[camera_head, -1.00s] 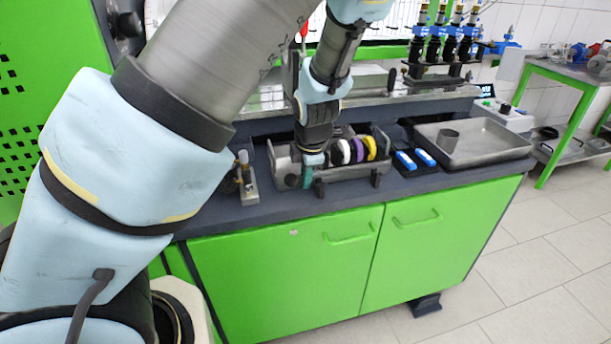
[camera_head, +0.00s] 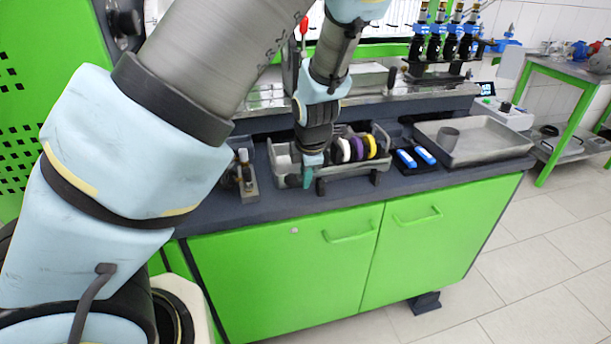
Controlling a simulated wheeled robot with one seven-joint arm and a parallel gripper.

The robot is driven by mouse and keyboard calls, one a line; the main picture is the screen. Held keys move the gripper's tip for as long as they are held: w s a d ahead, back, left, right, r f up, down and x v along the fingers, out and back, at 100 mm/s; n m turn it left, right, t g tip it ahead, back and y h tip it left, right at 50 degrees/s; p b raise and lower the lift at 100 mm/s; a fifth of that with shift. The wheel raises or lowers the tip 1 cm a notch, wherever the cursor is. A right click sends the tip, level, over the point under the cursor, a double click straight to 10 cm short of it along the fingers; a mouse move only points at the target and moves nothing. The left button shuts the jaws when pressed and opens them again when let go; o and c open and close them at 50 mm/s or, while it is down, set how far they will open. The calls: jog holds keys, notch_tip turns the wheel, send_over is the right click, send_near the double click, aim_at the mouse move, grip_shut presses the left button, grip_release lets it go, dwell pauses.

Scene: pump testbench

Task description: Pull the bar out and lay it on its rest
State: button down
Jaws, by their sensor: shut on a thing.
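My gripper (camera_head: 308,174) points down at the left part of a grey metal holder (camera_head: 350,172) on the dark bench top. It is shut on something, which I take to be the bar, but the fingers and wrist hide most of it. I cannot tell how far the bar reaches into the holder. Several rings, white, purple, yellow and black (camera_head: 357,149), stand upright in a row in the holder, just right of my gripper. I cannot make out the bar's rest for certain.
Two blue-and-white pieces (camera_head: 415,157) lie right of the holder, then a grey tray (camera_head: 480,150) with a small cup. A small fixture with upright fittings (camera_head: 245,175) stands close on the left. Green cabinet doors (camera_head: 345,250) lie below the bench edge.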

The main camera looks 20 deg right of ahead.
jog(key=shift+f+b, duration=0.35)
jog(key=shift+f, duration=0.55)
dwell(0.8)
jog(key=c, duration=0.8)
grip_release()
